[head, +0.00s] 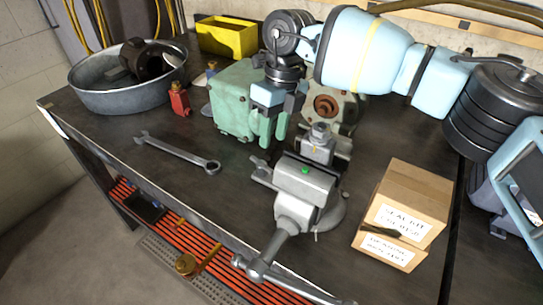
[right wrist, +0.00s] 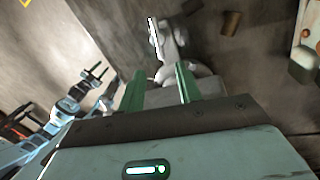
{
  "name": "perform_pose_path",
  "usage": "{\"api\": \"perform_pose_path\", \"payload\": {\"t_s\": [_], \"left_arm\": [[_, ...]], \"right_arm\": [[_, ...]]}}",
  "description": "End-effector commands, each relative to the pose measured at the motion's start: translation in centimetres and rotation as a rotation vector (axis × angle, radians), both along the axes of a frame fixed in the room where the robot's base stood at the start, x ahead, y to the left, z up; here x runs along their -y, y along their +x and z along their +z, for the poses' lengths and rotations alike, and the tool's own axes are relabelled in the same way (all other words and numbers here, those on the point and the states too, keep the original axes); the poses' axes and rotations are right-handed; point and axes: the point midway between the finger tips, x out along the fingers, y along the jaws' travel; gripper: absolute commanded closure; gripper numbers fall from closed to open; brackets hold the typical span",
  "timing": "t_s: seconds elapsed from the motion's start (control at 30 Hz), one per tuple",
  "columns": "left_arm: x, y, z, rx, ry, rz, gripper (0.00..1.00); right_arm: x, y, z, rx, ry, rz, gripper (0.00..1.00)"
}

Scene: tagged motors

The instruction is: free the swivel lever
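The grey bench vise (head: 305,187) stands on the dark bench, with a green dot on its top. A small grey lever-like part (head: 262,170) sticks out at its left side; I cannot tell for sure that it is the swivel lever. A long handle bar (head: 300,291) crosses the vise's front screw. My right gripper (head: 273,132) is above and behind the vise, its green fingers apart and empty. In the right wrist view a pale, vise-like shape (right wrist: 172,48) shows beyond the fingers.
A green motor housing (head: 235,98) stands behind my right gripper. A wrench (head: 178,151) lies left of the vise, a cardboard box (head: 415,195) right of it. A red bottle (head: 179,100), metal basin (head: 105,101) and yellow bin (head: 228,39) stand farther back.

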Motion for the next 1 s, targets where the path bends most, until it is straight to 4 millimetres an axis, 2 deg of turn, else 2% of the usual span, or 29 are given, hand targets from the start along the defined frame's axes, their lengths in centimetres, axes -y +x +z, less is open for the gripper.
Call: {"api": "perform_pose_path", "payload": {"t_s": [0.4, 0.53, 0.9, 0.93, 1.0], "left_arm": [[-0.1, 0.6, 0.6, 0.013, 0.001, 0.000, 0.64], [-0.1, 0.8, 0.7, 0.018, 0.001, 0.001, 0.64], [-0.1, 0.9, 0.7, 0.021, 0.000, 0.001, 0.64], [-0.1, 0.9, 0.8, 0.021, 0.000, 0.001, 0.64], [0.0, 0.9, 0.7, 0.021, 0.000, 0.001, 0.64]], "right_arm": [[-0.8, -0.8, -5.5, -0.002, -0.001, -0.001, 0.65], [-0.9, -1.0, -6.7, -0.002, -0.001, -0.001, 0.65], [-1.1, -1.0, -7.4, 0.000, 0.000, -0.001, 0.65], [-1.1, -1.0, -7.4, 0.000, 0.000, -0.001, 0.67], [-1.1, -1.0, -7.4, 0.000, 0.000, -0.001, 0.76]]}}
